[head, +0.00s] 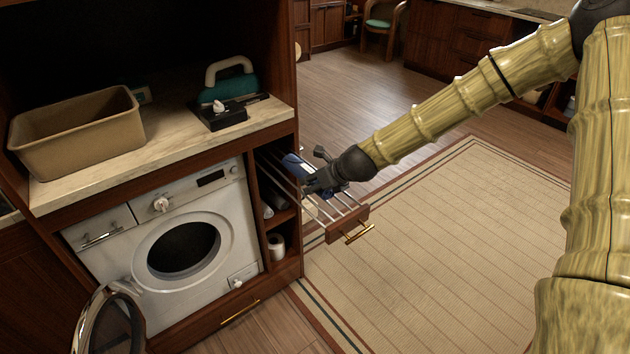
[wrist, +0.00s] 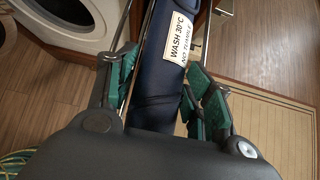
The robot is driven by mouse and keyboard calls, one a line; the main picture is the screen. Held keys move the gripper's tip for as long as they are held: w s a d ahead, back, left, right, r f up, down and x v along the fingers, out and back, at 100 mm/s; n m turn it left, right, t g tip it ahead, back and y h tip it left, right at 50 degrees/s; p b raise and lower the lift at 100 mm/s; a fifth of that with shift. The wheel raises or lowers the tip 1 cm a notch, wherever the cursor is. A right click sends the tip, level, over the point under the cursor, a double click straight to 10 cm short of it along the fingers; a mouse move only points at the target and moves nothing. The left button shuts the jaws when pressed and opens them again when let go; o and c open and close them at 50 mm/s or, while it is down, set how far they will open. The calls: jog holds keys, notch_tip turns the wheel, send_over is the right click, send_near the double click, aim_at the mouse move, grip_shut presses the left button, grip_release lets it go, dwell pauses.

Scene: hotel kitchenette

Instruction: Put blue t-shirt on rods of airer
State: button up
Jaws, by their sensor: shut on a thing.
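The blue t-shirt (head: 296,162), a dark blue folded bundle, is at the pull-out airer (head: 347,224), over its metal rods. My gripper (head: 308,182) is at the rods and is shut on the t-shirt. In the wrist view the t-shirt (wrist: 156,92) lies lengthwise between the green finger pads of my gripper (wrist: 165,85), with a white label reading "WASH 30°C NO TUMBLE". Metal rods run close beside it. I cannot tell whether the cloth rests on the rods. The gripper hides part of the t-shirt in the head view.
The washing machine (head: 190,240) stands left of the airer with its round door (head: 110,322) open. Above it, the counter (head: 160,150) holds a beige bin (head: 80,135), a black tissue box (head: 222,115) and a teal iron (head: 230,85). The rug (head: 450,240) is clear.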

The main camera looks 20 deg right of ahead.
jog(key=shift+f, duration=0.1)
jog(key=o, duration=1.1)
jog(key=shift+s+r, duration=0.1)
jog(key=shift+r, duration=0.1)
jog(key=shift+s+d+r, duration=0.15)
jog(key=shift+s+r, duration=0.05)
jog(key=shift+r, duration=0.1)
jog(key=v, duration=1.1)
jog(key=shift+s, duration=0.1)
